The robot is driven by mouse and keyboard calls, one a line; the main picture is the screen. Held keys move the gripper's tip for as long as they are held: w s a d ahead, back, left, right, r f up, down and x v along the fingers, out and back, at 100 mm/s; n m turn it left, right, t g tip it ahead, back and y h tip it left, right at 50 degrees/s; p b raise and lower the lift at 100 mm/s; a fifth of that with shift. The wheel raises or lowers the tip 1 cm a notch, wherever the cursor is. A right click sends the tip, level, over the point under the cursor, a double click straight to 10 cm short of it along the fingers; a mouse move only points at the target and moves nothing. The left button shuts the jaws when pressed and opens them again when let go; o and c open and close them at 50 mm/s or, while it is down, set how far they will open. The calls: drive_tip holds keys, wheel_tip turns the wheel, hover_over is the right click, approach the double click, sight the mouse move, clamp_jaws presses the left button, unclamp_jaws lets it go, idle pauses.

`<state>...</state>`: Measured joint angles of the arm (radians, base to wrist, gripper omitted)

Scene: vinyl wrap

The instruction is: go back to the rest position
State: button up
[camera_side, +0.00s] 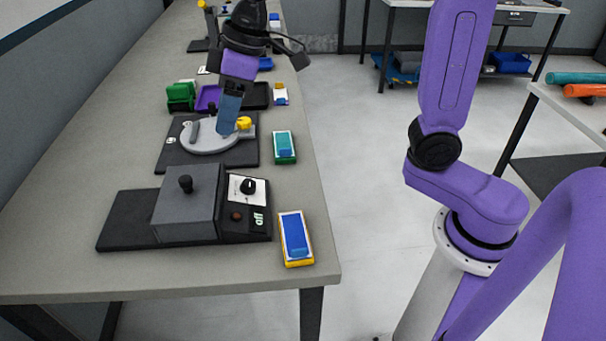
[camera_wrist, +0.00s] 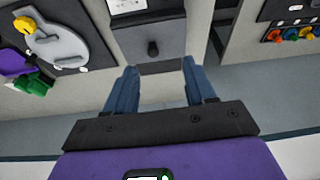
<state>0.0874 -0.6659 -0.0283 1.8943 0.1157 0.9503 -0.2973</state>
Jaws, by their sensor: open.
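My gripper (camera_side: 229,112) is over the far part of the work table in the side view, pointing down near a light grey round fixture on a black base plate (camera_side: 240,155). In the wrist view my gripper (camera_wrist: 160,68) shows two blue fingers spread apart with nothing between them. The fingers frame a grey box with a black knob (camera_wrist: 152,48), which lies beyond them. From the side view I cannot tell whether the fingertips touch the round fixture.
The grey box (camera_side: 187,205) with a control panel stands on the near table. A blue-and-yellow block (camera_side: 295,238) and a green block (camera_side: 284,147) lie along the right edge. Green and purple trays (camera_side: 181,95) sit behind the fixture.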

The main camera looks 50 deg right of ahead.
drive_tip(key=s+d+f+n+h, duration=0.1)
drive_tip(key=s+d+f, duration=0.2)
drive_tip(key=s, duration=0.5)
drive_tip(key=s+d+f+n+g, duration=0.1)
drive_tip(key=s+d+f, duration=0.2)
drive_tip(key=s+d, duration=0.3)
drive_tip(key=s+d+f+n+g+h, duration=0.1)
drive_tip(key=s+d+f, duration=0.3)
drive_tip(key=s, duration=0.7)
drive_tip(key=shift+d+h, duration=0.3)
drive_tip(key=shift+d, duration=0.2)
